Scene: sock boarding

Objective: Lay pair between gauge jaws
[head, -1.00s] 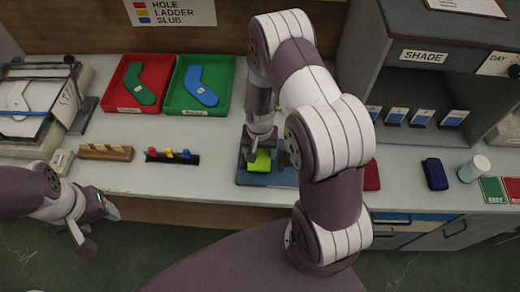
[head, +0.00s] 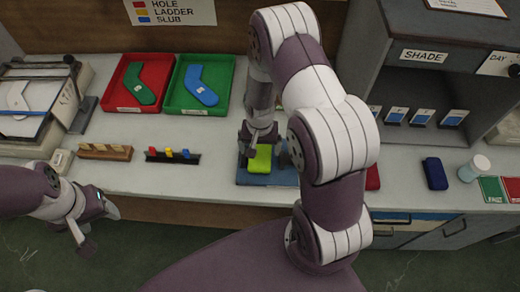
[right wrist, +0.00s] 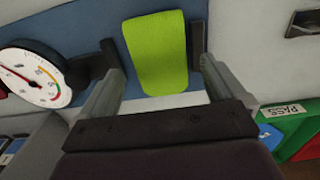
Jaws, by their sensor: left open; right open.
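The lime-green sock pair (head: 260,159) lies folded on the blue base of the gauge (head: 257,179). In the right wrist view the pair (right wrist: 158,55) lies lengthwise between the two fingers, with a gap on each side. The round white gauge dial (right wrist: 35,76) stands left of it there. Dark blocks flank the pair, but I cannot tell gauge jaws from fingertips. My right gripper (head: 259,142) is open just above the pair, fingers on either side of it. My left gripper (head: 91,222) is open and empty, off the table's front edge at the left.
A red tray (head: 118,102) and a green tray (head: 230,90) with flat sock shapes stand at the back. A peg rack (head: 160,157) is left of the gauge. A dark blue item (head: 435,174) and a white-capped jar (head: 474,168) lie right. The shade cabinet (head: 415,80) rises behind.

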